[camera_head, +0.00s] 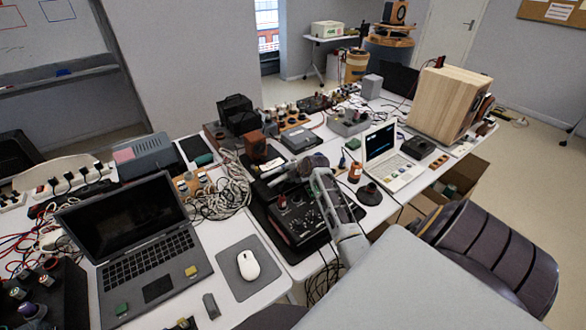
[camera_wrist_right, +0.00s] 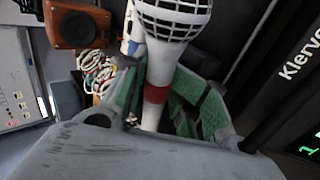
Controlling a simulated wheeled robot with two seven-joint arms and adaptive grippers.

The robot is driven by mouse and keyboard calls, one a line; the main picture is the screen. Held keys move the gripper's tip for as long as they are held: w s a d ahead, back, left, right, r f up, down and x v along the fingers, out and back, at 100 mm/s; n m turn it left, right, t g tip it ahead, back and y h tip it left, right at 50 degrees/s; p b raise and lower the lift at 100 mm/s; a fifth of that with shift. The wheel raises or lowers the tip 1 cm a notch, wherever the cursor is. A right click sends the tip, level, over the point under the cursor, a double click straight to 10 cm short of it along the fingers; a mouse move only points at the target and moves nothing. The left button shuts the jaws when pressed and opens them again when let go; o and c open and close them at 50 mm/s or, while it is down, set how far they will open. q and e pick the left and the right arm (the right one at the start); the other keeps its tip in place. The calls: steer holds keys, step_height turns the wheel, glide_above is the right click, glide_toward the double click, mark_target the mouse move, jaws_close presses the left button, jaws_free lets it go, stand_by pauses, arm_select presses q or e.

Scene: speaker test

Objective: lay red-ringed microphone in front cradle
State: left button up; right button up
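The lower end of the microphone is hidden behind the gripper body. In the head view my right gripper (camera_head: 285,174) is above the black mixer (camera_head: 298,216); the microphone is hard to make out there. I cannot clearly identify the front cradle. My left gripper is not in view.
A dark laptop (camera_head: 140,235) and a white mouse (camera_head: 248,265) on a grey mat lie at left. Coiled cables (camera_head: 226,190) lie left of the mixer. A white laptop (camera_head: 391,160) and a wooden speaker cabinet (camera_head: 449,103) stand to the right. The table is crowded.

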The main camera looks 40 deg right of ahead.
steer(key=shift+s+a+f, duration=0.1)
steer(key=shift+s+f, duration=0.45)
steer(key=shift+f, duration=0.2)
steer(key=shift+s+r, duration=0.4)
steer(key=w+d+r+v, duration=0.1)
steer(key=v, duration=1)
steer(key=shift+a+r, duration=0.2)
steer(key=shift+a, duration=0.2)
steer(key=shift+w, duration=0.15)
